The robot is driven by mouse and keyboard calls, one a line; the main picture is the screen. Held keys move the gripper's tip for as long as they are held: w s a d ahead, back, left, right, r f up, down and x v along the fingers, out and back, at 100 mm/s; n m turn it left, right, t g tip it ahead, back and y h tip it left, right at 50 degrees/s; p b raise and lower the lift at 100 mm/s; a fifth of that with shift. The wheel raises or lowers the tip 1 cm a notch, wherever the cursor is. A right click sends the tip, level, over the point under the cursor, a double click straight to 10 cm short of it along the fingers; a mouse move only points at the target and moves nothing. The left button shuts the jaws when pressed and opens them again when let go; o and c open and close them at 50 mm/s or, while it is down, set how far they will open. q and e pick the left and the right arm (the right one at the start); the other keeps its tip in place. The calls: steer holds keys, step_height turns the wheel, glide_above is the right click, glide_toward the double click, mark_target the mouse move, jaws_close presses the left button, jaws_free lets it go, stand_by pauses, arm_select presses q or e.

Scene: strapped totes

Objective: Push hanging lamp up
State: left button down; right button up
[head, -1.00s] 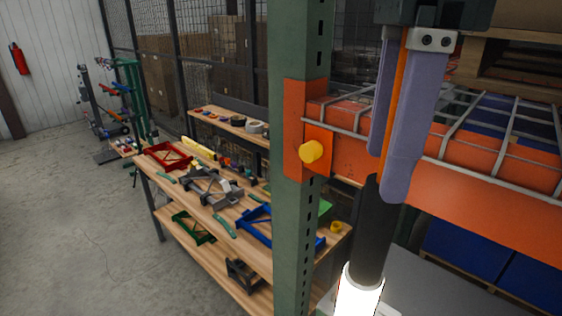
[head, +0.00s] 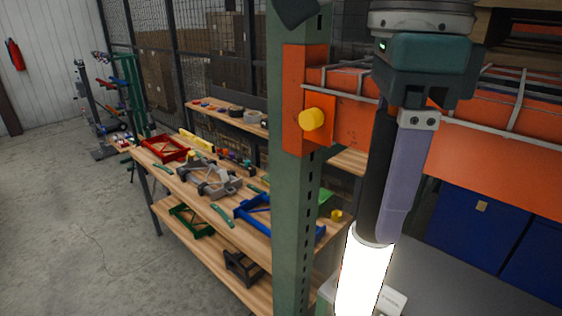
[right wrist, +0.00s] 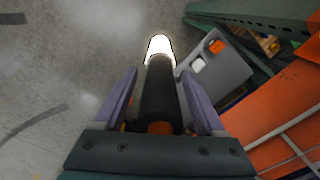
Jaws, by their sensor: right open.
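The hanging lamp (head: 363,275) is a dark cylinder with a glowing white lower tube. It hangs beside the orange beam in the head view and tilts in the picture. In the right wrist view its glowing end (right wrist: 159,46) points away from me and its dark body runs between my fingers. My right gripper (head: 378,222) is open, with its purple fingers along the dark body. The wrist view shows the gripper (right wrist: 158,76) with a finger on each side. Contact with the lamp is unclear. Its orange upper end (right wrist: 160,128) lies near my palm. My left gripper is not in view.
An orange beam (head: 500,160) runs behind my gripper. A workbench (head: 190,205) with tools stands further left. Blue totes (head: 475,235) sit under the beam.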

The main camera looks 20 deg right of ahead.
jaws_close()
stand_by(0.5)
stand_by(0.8)
